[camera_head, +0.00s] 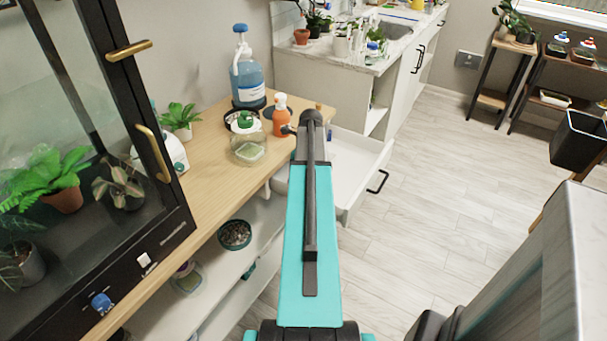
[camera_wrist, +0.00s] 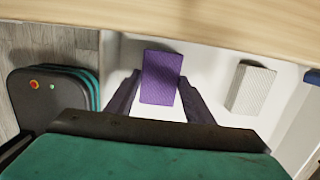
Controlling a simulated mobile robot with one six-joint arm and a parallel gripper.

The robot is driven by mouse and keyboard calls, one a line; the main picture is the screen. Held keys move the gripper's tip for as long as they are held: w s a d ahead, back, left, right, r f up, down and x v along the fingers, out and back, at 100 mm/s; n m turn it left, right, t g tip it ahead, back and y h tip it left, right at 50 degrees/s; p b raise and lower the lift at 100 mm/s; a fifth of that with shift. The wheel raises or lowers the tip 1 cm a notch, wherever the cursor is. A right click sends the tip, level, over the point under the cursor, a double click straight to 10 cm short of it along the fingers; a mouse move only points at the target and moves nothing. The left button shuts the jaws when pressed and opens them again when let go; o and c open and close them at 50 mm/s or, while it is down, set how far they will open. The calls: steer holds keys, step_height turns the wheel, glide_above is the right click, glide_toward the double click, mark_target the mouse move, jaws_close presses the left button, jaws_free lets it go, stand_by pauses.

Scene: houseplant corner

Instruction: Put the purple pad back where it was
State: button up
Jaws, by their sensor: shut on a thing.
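The purple pad (camera_wrist: 161,78) shows in the wrist view between the two dark fingers of my gripper (camera_wrist: 158,96), which is shut on it. The pad is over the white interior of an open drawer (camera_wrist: 215,60); I cannot tell whether it touches the drawer floor. A pale grey-white ribbed pad (camera_wrist: 250,88) lies in the drawer to the right of the purple one. In the head view the open drawer (camera_head: 352,160) stands out below the wooden counter. My arm hides the gripper and the purple pad there.
The wooden counter (camera_wrist: 190,14) edge lies close at the top of the wrist view. On the counter (camera_head: 215,160) stand an orange bottle (camera_head: 281,120), a blue pump bottle (camera_head: 247,80) and a clear container (camera_head: 248,148). A glass cabinet (camera_head: 80,140) is at left.

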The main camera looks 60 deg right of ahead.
steer(key=shift+f, duration=0.1)
steer(key=o, duration=0.9)
steer(key=shift+r, duration=0.2)
steer(key=shift+s+r+b, duration=0.1)
steer(key=shift+s+r, duration=0.15)
steer(key=shift+r, duration=1.7)
steer(key=shift+s+r+b, duration=0.1)
steer(key=shift+s+r, duration=0.15)
steer(key=shift+r, duration=1.7)
steer(key=shift+s+r+b, duration=0.1)
steer(key=shift+s+r, duration=0.15)
steer(key=shift+r, duration=1.7)
steer(key=shift+r, duration=0.1)
